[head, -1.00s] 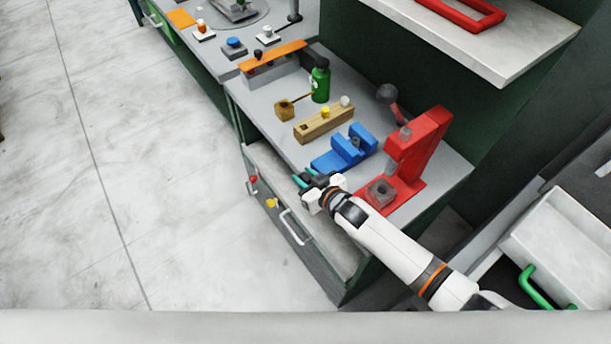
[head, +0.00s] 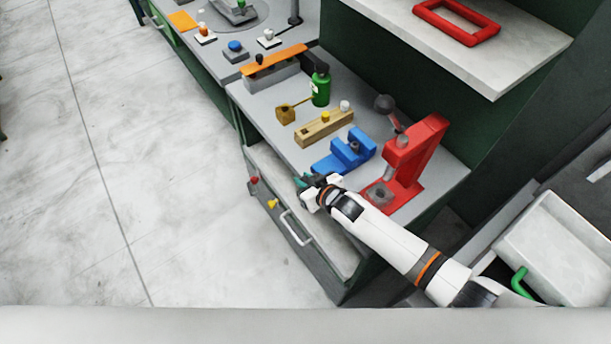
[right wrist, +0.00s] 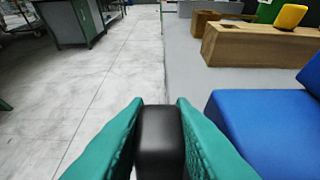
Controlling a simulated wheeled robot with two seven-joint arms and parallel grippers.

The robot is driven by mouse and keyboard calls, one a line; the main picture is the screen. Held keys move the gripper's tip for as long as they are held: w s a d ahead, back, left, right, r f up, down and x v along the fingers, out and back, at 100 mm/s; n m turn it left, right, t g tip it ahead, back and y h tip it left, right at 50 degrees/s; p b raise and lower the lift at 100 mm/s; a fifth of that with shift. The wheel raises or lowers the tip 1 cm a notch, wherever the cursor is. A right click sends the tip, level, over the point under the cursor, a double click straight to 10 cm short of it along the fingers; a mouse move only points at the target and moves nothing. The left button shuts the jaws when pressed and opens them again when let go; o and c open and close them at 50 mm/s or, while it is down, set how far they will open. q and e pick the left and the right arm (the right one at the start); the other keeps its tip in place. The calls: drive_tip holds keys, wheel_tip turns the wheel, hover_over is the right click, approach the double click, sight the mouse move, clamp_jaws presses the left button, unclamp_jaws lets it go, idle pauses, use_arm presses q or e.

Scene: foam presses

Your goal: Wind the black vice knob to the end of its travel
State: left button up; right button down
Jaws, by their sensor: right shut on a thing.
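The blue vice (head: 345,150) stands on the grey bench top, and part of its blue body (right wrist: 265,125) fills the right side of the right wrist view. My right gripper (head: 304,182) is at the vice's near left end, by the bench's front edge. In the right wrist view its two green fingers (right wrist: 160,135) are shut on the black vice knob (right wrist: 160,138), one on each side. In the head view the fingers and wrist hide the knob. My left gripper is not in view.
A red press (head: 415,165) stands just right of the vice, close to my right arm. A wooden block with a yellow knob (head: 325,128) and a green bottle (head: 320,88) stand behind it. A drawer handle (head: 295,230) projects from the bench front.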

drive_tip(key=c, duration=1.5)
unclamp_jaws()
drive_tip(key=shift+s+d, duration=0.1)
drive_tip(key=shift+s, duration=0.05)
drive_tip(key=b+v, duration=0.1)
drive_tip(key=v, duration=1.1)
